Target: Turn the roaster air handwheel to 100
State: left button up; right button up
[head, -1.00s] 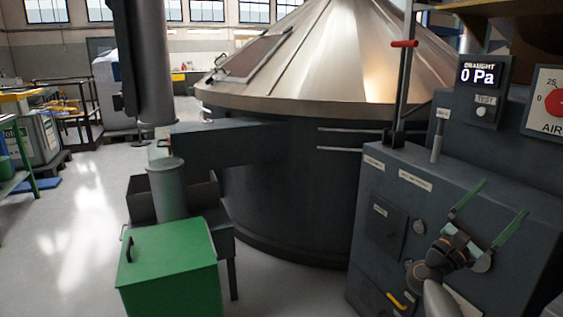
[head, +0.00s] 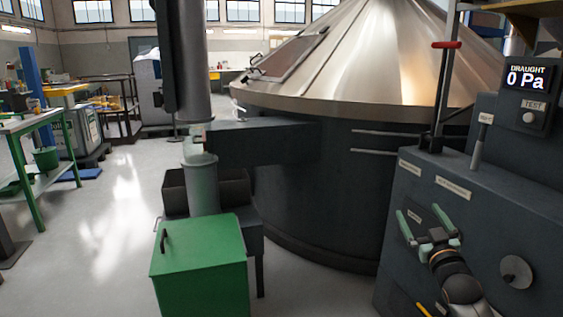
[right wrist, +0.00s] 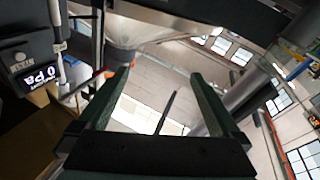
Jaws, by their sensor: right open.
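The roaster air handwheel is not in either current view; the dark control cabinet (head: 430,200) is cut off at the right edge of the head view. My right gripper (head: 427,222) is open and empty in front of the cabinet's front face, below its sloped top. In the right wrist view the open fingers of this gripper (right wrist: 160,78) have nothing between them. My left gripper is not in view.
A draught display (head: 527,78) reading 0 Pa stands on the cabinet and also shows tilted in the right wrist view (right wrist: 40,77). A round grey knob (head: 516,271), a red-handled lever (head: 446,45), the large cone-topped vessel (head: 320,180) and a green box (head: 200,265) are nearby.

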jog(key=s+a+f+n+g+y, duration=0.3)
jog(key=s+a+f, duration=0.9)
jog(key=s+f, duration=0.4)
jog(key=s+a+f+m+g+y, duration=0.1)
jog(key=s+a, duration=0.3)
jog(key=s, duration=0.4)
jog(key=s+a+f+g+y, duration=0.1)
jog(key=s+a, duration=0.2)
jog(key=s, duration=0.6)
pick_arm(q)
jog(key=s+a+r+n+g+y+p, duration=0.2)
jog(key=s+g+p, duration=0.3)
jog(key=p, duration=1.6)
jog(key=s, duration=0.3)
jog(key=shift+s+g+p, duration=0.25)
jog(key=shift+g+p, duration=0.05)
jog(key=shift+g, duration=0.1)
pick_arm(e)
jog(key=s+d+r+m+g+h, duration=0.1)
jog(key=s+r+m+g+h, duration=0.1)
jog(key=s+g, duration=0.3)
jog(key=s, duration=0.3)
jog(key=shift+d+g, duration=0.4)
jog(key=shift+c, duration=0.2)
